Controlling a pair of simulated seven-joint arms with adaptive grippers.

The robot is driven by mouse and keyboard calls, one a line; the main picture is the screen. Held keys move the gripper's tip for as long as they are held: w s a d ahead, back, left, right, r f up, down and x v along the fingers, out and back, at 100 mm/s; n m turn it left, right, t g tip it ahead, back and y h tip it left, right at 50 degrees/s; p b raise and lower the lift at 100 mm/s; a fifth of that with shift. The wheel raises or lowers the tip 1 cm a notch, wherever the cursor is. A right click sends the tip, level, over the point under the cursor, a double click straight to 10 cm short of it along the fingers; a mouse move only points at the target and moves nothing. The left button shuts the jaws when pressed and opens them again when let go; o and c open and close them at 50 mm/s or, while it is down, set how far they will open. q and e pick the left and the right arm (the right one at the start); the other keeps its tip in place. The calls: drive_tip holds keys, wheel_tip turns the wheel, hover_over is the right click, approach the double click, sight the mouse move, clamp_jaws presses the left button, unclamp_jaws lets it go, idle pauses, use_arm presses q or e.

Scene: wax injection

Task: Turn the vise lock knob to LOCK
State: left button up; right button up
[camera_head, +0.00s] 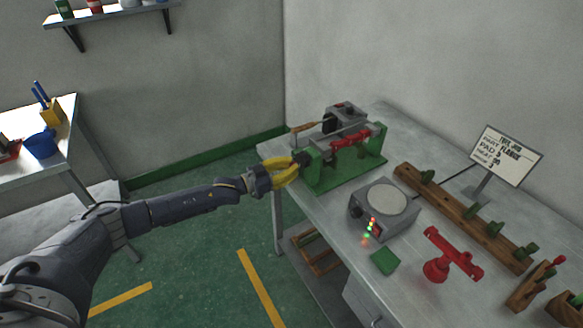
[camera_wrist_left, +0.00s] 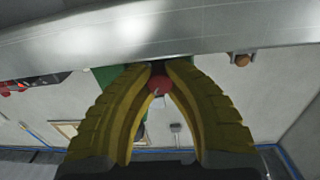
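The green vise (camera_head: 316,177) stands at the left end of the workbench, with a red bar across its top. A small dark knob (camera_head: 303,157) is on its left end, right at my left gripper's fingertips. My left gripper (camera_head: 295,166) has yellow fingers and reaches in from the left. In the left wrist view, the fingers converge around a red round knob end (camera_wrist_left: 159,84) and appear to touch it on both sides. The fingers hide part of the knob, and I cannot read any LOCK marking. My right gripper is not in view.
A grey device with a round plate (camera_head: 383,201) and lit lamps sits in front of the vise. A wooden rack (camera_head: 465,220), a red fixture (camera_head: 450,255) and a sign (camera_head: 505,157) are further right. A side table (camera_head: 60,165) stands left; the floor between is clear.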

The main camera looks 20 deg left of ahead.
use_arm(q)
clamp_jaws()
drive_tip(key=shift+m, duration=1)
drive_tip(key=o, duration=1)
unclamp_jaws()
drive_tip(key=shift+o, duration=0.2)
drive_tip(key=v, duration=1.2)
